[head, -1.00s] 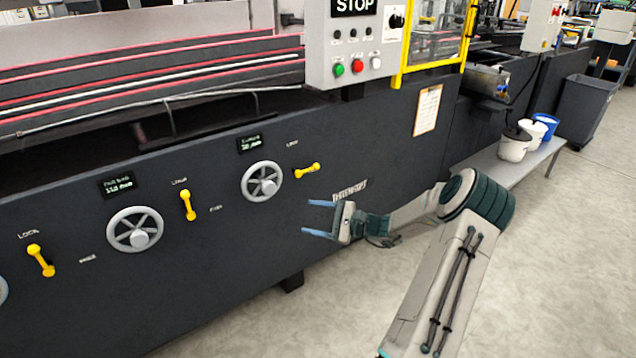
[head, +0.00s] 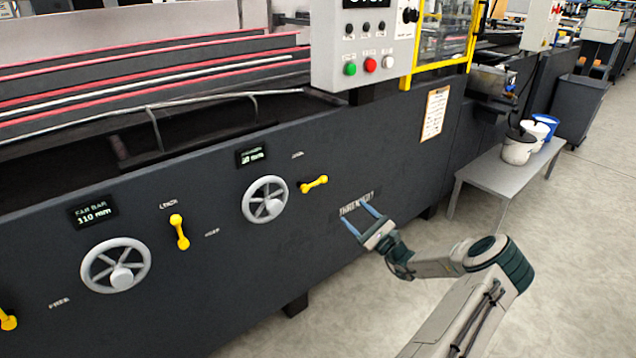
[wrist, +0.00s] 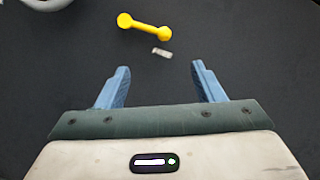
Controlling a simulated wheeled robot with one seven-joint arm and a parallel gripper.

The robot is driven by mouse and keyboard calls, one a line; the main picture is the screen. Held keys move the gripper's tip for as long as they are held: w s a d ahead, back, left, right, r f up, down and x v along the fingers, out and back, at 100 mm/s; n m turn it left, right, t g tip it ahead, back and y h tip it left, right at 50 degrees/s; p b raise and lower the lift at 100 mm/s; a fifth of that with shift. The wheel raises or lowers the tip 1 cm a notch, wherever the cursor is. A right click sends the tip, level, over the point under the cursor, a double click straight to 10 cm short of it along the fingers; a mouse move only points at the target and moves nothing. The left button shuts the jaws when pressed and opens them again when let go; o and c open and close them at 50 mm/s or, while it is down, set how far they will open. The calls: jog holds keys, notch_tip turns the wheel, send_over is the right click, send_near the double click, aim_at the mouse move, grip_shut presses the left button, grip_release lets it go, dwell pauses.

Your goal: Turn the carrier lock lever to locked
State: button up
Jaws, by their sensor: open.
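Yellow dumbbell-shaped levers sit on the dark machine panel. The rightmost lever (head: 314,184) lies nearly level, its right end a little higher, just right of a grey handwheel (head: 265,200). Small labels stand near it, too blurred to read surely. In the wrist view a yellow lever (wrist: 145,27) lies slanted ahead of the fingers, with a small pale label (wrist: 162,52) by its right end. My gripper (head: 364,212) is open and empty, below and right of that lever, apart from it. It also shows in the wrist view (wrist: 160,85), nothing between its blue fingers.
A middle lever (head: 179,232) stands nearly upright beside a larger handwheel (head: 116,265). Another lever (head: 7,319) is cut off at the left edge. A control box (head: 365,45) hangs above. A grey bench (head: 490,172) with buckets stands at the right. The floor before the panel is clear.

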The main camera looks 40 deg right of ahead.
aim_at(314, 184)
jog(key=b+x, duration=0.3)
jog(key=x, duration=1)
jog(key=shift+w+r, duration=0.2)
jog(key=shift+r, duration=0.05)
jog(key=shift+a, duration=0.1)
